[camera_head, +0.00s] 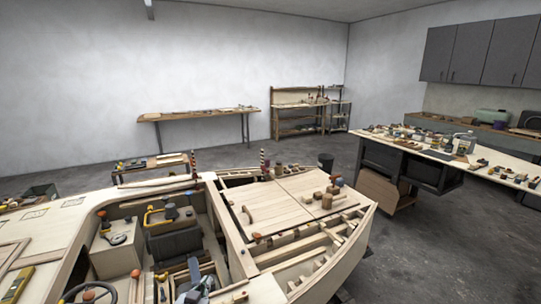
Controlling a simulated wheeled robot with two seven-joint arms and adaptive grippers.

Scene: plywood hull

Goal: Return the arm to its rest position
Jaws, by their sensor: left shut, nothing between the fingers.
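My left gripper (194,267) shows small at the bottom edge, a little left of the middle. It is shut with nothing held, in front of the open cockpit of the plywood hull (222,225). Most of my left arm is out of the picture. My right gripper is not in view.
The hull fills the lower left and middle, with bare frames (300,245) and wood blocks on its deck. A steering wheel (88,292) and a dark seat (175,243) are inside. A cluttered workbench (480,160) stands at right. Grey floor (430,250) is clear between them.

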